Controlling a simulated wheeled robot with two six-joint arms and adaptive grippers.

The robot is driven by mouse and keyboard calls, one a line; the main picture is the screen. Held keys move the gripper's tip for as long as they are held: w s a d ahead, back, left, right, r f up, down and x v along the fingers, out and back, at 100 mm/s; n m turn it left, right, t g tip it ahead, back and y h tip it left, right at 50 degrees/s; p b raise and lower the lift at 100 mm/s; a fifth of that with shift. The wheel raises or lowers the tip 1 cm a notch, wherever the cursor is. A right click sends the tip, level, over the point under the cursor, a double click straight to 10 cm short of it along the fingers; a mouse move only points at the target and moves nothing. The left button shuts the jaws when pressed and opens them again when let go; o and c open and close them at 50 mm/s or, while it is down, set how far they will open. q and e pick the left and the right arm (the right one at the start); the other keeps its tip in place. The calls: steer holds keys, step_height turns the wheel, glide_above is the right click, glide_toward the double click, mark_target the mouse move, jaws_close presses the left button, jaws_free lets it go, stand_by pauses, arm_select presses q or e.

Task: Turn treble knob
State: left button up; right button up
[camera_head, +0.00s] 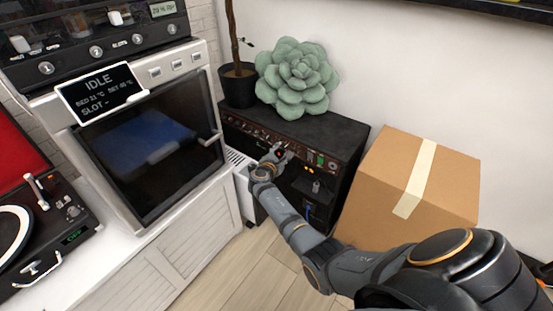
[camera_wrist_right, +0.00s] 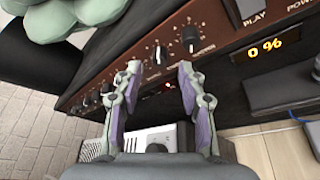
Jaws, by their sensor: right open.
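A black amplifier (camera_head: 345,140) with a brown control panel stands against the wall. My right gripper (camera_head: 277,154) is at the panel's front in the head view. In the right wrist view, my right gripper (camera_wrist_right: 160,72) is open, its fingers pointing at the brown panel (camera_wrist_right: 225,28). A small dark knob (camera_wrist_right: 158,54) with a ring of marks shows between the fingertips. A larger black knob (camera_wrist_right: 190,38) is just right of it, and another knob (camera_wrist_right: 106,88) lies left of the left finger. The labels are too small to tell which is treble. My left gripper is out of view.
A green succulent cushion (camera_head: 297,77) and a potted plant (camera_head: 238,85) sit on top. A cardboard box (camera_head: 385,190) stands close on the right. A white cabinet with a printer (camera_head: 150,150) is at left.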

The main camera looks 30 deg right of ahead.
steer(key=v, duration=0.9)
steer(key=shift+s+a, duration=0.2)
steer(key=shift+a, duration=0.05)
steer(key=shift+r, duration=0.15)
